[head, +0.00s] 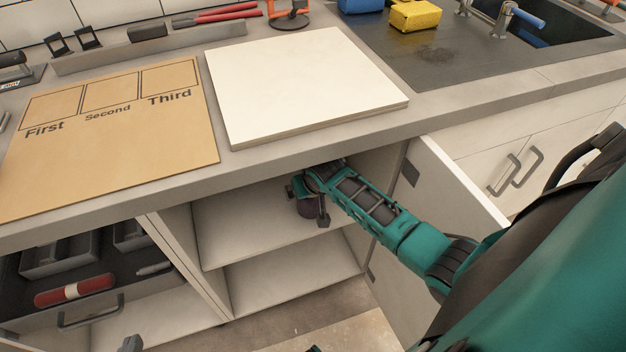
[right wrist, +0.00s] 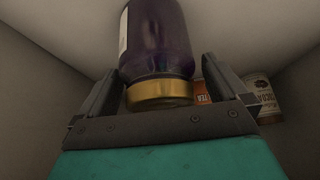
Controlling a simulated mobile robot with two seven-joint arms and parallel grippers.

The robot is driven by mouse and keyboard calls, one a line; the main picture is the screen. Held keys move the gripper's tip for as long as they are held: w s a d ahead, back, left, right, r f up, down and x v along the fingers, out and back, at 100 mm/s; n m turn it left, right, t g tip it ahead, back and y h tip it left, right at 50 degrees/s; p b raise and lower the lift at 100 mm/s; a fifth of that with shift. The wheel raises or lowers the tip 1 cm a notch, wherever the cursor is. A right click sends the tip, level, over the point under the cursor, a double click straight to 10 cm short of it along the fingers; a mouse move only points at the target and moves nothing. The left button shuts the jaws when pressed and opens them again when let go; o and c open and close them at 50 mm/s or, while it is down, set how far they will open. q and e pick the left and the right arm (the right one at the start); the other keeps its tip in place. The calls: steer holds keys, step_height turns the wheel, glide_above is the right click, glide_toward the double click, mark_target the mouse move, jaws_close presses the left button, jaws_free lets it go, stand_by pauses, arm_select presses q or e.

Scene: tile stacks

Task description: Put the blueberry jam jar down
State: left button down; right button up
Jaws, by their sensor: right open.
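The blueberry jam jar (right wrist: 157,45) is dark purple with a gold lid and a pale label edge. It fills the upper middle of the right wrist view. In the head view its purple side (head: 306,208) shows inside the open cabinet, partly covered by my gripper. My right gripper (right wrist: 167,88) is open, with one finger on each side of the jar near its lid. In the head view my right gripper (head: 310,192) is reached in under the counter edge. A small dark part of my left gripper (head: 130,344) shows at the bottom edge; its jaws cannot be made out.
A red tea box (right wrist: 201,92) and a cocoa can (right wrist: 262,97) stand beside the jar. The open cabinet door (head: 450,185) is right of my arm. The lower shelf (head: 290,280) is bare. A white board (head: 300,85) lies on the counter above.

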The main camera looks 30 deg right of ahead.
steer(key=shift+s+a+r+p, duration=0.15)
steer(key=shift+s+r+p, duration=0.35)
steer(key=shift+s+r, duration=0.15)
steer(key=s+a+p, duration=0.2)
steer(key=s+a, duration=0.1)
steer(key=s, duration=0.8)
steer(key=s+a+r+n+t+y, duration=0.4)
steer(key=a+r, duration=0.3)
steer(key=a, duration=0.2)
steer(key=shift+s+a+r+n+t, duration=0.35)
steer(key=shift+s+n+t, duration=0.1)
steer(key=shift+n+t, duration=0.15)
